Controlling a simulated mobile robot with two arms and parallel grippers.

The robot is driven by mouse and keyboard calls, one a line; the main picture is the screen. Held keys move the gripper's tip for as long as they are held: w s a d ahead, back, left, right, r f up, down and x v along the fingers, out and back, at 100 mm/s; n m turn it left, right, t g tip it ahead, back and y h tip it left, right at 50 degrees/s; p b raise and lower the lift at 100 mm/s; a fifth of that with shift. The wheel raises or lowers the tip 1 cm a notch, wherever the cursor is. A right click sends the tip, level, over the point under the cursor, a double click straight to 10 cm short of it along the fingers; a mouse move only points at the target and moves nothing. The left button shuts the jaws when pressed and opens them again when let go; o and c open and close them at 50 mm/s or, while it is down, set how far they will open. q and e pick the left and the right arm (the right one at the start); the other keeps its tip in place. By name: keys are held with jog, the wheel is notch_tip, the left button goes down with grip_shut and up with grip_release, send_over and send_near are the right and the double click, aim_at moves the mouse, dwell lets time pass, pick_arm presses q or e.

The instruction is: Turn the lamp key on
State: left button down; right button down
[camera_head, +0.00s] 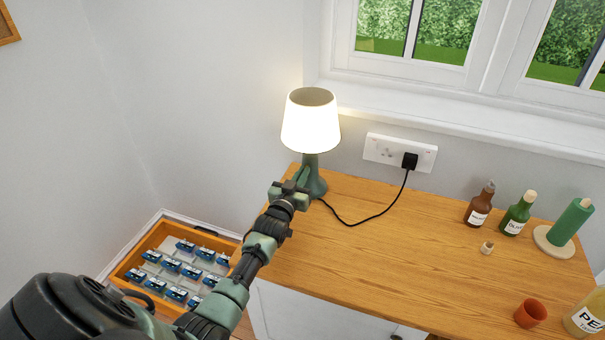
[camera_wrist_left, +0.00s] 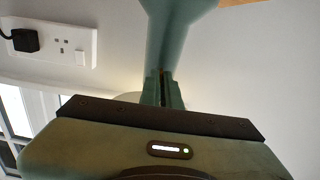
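The lamp (camera_head: 311,125) stands at the back left corner of the wooden counter, with a green base and a white shade that glows. My left gripper (camera_head: 290,188) is at the front left of the lamp's base. In the left wrist view the green lamp base (camera_wrist_left: 178,30) appears upside down, just beyond the gripper's fingers (camera_wrist_left: 163,88). The fingers are close together, with a thin brownish strip between them that looks like the lamp key. The key is mostly hidden by the fingers. My right gripper is not in view.
A black cord runs from the lamp to a plug in the wall socket (camera_head: 399,152). Bottles (camera_head: 479,204), a green candle (camera_head: 570,222) and an orange cup (camera_head: 530,313) stand at the right. An orange tray (camera_head: 128,262) sits lower left. The counter's middle is clear.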

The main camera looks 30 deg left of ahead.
pick_arm(q)
jog(key=shift+d+f+m, duration=0.1)
jog(key=shift+f+m, duration=0.15)
jog(key=shift+m, duration=0.05)
jog(key=c, duration=1.6)
grip_release()
jog(key=shift+c, duration=0.2)
jog(key=shift+r, duration=0.1)
jog(key=v, duration=0.8)
